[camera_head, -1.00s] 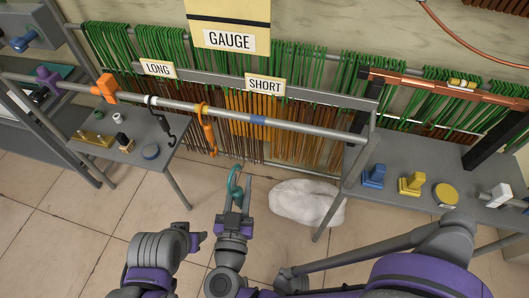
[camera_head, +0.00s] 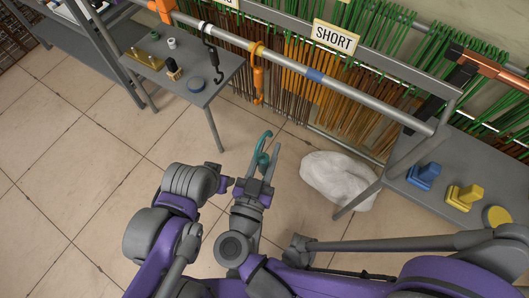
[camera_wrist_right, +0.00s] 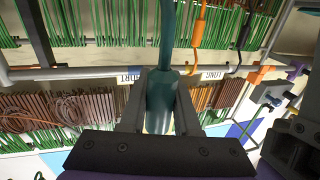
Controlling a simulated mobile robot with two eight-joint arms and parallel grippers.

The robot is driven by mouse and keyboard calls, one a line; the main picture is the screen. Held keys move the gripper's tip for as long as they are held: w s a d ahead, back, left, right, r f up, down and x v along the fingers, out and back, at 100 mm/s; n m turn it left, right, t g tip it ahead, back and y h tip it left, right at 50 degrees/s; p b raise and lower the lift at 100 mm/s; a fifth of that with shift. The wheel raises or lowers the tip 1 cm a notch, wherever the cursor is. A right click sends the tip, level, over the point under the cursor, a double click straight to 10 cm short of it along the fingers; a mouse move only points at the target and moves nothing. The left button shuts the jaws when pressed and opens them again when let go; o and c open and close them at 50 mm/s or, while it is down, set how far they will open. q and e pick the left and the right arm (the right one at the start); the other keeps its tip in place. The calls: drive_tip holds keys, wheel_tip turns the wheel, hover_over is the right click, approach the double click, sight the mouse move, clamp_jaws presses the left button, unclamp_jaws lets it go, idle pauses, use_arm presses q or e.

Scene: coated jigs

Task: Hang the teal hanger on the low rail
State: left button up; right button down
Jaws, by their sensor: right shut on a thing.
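The teal hanger (camera_head: 265,146) is held upright in my right gripper (camera_head: 262,180), its open hook at the top. In the right wrist view its thick teal grip (camera_wrist_right: 162,100) sits between both fingers (camera_wrist_right: 160,108), its top running out of frame. A long grey rail (camera_head: 367,99) crosses behind it; the hanger is apart from this rail, with floor showing around it. The rail also crosses the right wrist view (camera_wrist_right: 85,73). My left gripper (camera_head: 226,184) is just left of my right one; its jaw opening is unclear.
An orange hanger (camera_head: 259,82) and a black hanger (camera_head: 212,62) hang on the grey rail. A white lumpy sack (camera_head: 338,178) lies on the floor to the right. Side tables stand left (camera_head: 222,72) and right (camera_head: 405,182). A copper bar (camera_head: 492,68) is at upper right.

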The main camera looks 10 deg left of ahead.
drive_tip(key=w+d+f+b, duration=0.1)
drive_tip(key=w+d, duration=0.2)
drive_tip(key=w, duration=0.7)
drive_tip(key=w+d+f, duration=0.2)
drive_tip(key=w+d, duration=0.2)
drive_tip(key=w, duration=0.7)
drive_tip(key=shift+w+b, duration=0.3)
drive_tip(key=shift+b, duration=0.05)
idle(0.6)
drive_tip(key=c, duration=0.6)
unclamp_jaws()
drive_tip(key=shift+o, duration=0.2)
drive_tip(key=s, duration=1.1)
drive_tip(key=shift+a+p, duration=0.3)
drive_tip(key=shift+p, duration=0.05)
